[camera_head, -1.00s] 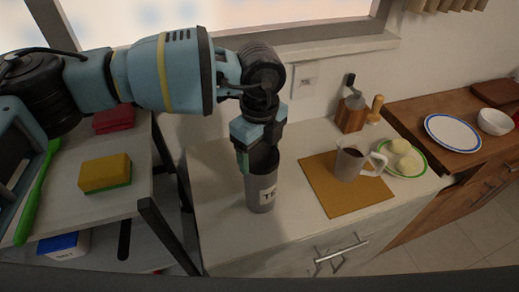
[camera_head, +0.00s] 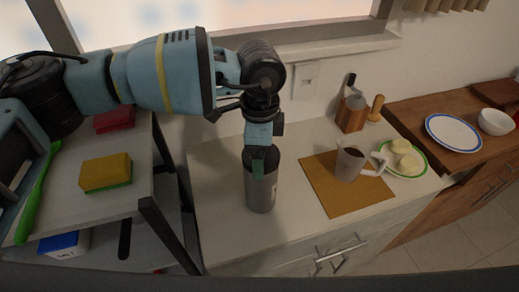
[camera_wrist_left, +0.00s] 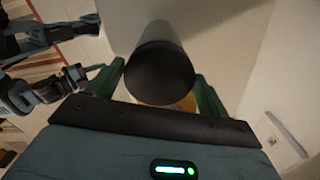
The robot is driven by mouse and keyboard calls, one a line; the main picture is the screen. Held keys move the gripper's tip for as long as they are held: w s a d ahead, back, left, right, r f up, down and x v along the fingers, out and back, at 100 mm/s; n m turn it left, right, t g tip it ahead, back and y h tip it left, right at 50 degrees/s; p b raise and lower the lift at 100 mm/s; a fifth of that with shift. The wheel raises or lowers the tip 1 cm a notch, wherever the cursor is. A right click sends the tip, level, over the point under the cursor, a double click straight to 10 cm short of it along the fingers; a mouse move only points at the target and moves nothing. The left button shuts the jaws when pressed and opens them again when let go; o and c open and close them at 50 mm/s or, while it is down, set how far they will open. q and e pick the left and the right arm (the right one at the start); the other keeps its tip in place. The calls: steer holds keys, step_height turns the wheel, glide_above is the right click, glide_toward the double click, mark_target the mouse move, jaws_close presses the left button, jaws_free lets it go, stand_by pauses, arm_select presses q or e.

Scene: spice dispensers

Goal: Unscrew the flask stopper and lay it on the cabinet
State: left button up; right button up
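My left gripper (camera_head: 259,160) points down over the flask. In the left wrist view its green fingers lie close along both sides of the round stopper, so it appears shut on it. Teal and black arm parts at the left of the wrist view look like my right arm; the state of its gripper is unclear.
A brown board (camera_head: 335,199) with a grey mug (camera_head: 349,164) lies right of the flask. A yellow sponge (camera_head: 105,173) lies on the left shelf. Bare cabinet top surrounds the flask.

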arm_select(q)
steer(key=shift+o, duration=0.6)
steer(key=shift+m, duration=0.9)
steer(key=m, duration=0.5)
steer(key=shift+w+m, duration=0.1)
steer(key=shift+m, duration=1.1)
steer(key=shift+m, duration=0.8)
steer(key=m, duration=0.4)
steer(key=shift+d, duration=0.1)
steer(key=m, duration=0.3)
steer(key=shift+m, duration=0.3)
